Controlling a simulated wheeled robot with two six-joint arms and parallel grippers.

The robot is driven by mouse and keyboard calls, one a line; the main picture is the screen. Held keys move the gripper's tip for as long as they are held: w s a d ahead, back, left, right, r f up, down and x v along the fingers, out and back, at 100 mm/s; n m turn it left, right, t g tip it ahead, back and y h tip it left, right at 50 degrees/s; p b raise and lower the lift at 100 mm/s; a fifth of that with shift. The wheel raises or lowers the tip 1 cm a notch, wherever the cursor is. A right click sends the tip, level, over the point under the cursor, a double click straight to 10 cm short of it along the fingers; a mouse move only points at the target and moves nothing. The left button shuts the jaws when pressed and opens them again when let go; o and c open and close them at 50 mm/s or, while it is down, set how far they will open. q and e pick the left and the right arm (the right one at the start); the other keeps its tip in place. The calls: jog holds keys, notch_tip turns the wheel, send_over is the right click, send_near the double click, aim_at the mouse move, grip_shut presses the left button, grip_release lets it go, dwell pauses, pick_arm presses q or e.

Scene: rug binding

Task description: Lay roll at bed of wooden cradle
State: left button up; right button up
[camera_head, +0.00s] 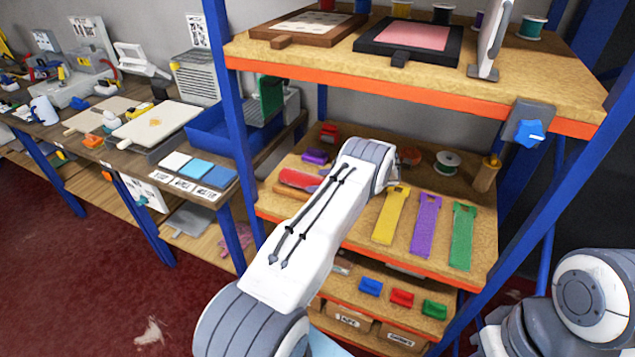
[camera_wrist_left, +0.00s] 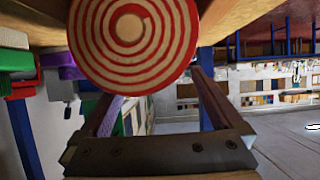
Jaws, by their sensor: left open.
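The roll (camera_head: 300,180) is red and lies at the left of the middle shelf, partly covered by my left arm. In the left wrist view, which looks upside down, its round end (camera_wrist_left: 130,32) shows red and pale rings close in front of my left gripper (camera_wrist_left: 158,85). The gripper's two fingers are spread apart, and I see nothing clamped between them. In the head view my left wrist is over the shelf just right of the roll and hides the fingers. My right gripper is not in view.
Yellow (camera_head: 389,215), purple (camera_head: 425,225) and green (camera_head: 463,237) strips lie right of my left arm. A red box (camera_head: 328,132) and a purple box (camera_head: 315,155) stand behind the roll. A spool (camera_head: 447,161) stands farther right. Blue posts and an upper shelf (camera_head: 420,75) frame the space.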

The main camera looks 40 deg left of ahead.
pick_arm(q)
jog(key=b+v, duration=0.4)
jog(key=v, duration=0.5)
jog(key=shift+w+d, duration=0.15)
jog(key=shift+d, duration=0.25)
jog(key=s+d+r+m+t+h, duration=0.1)
jog(key=s+d+r+m+h, duration=0.25)
jog(key=s+d+m, duration=0.5)
jog(key=s+d+r+m+t+h, duration=0.15)
jog(key=s+d+r+m, duration=0.35)
jog(key=d, duration=0.7)
jog(key=s+d+r+m+h, duration=0.2)
jog(key=s+d+m+h, duration=0.2)
jog(key=s, duration=0.8)
jog(key=s+d+r+m+h, duration=0.1)
jog(key=s+d+m+h, duration=0.3)
jog(key=s+d+m, duration=0.5)
jog(key=s+m, duration=0.1)
jog(key=s, duration=0.3)
jog(key=shift+r, duration=0.35)
jog(key=shift+m+t, duration=0.25)
